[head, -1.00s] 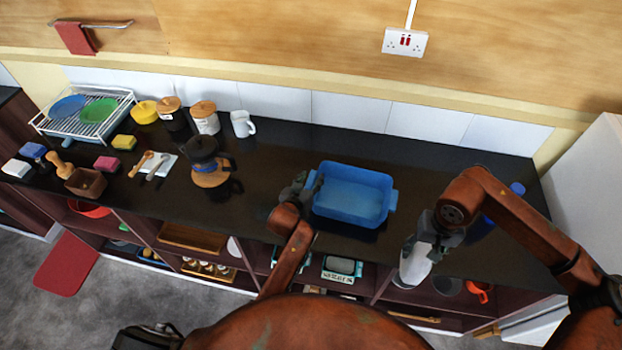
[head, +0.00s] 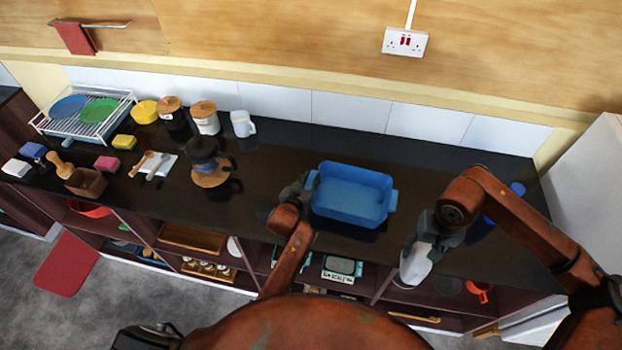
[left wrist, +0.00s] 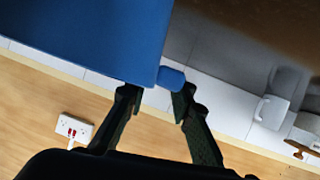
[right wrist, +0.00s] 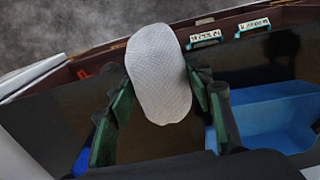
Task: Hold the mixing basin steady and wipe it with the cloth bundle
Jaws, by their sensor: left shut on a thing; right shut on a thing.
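The blue mixing basin (head: 352,195) stands upright on the dark counter in the head view, empty as far as I see. My left gripper (head: 297,192) is at its left end. In the left wrist view my left fingers (left wrist: 156,92) are around the small blue handle (left wrist: 171,77) of the basin (left wrist: 85,35). My right gripper (head: 430,236) is shut on the white cloth bundle (head: 415,264), right of the basin over the counter's front edge. The bundle (right wrist: 160,80) sits between the right fingers (right wrist: 160,95) in the right wrist view, apart from the basin.
A moka pot (head: 203,150), a white mug (head: 243,123) and lidded jars (head: 205,116) stand left of the basin. The counter behind the basin is clear. Open shelves lie below.

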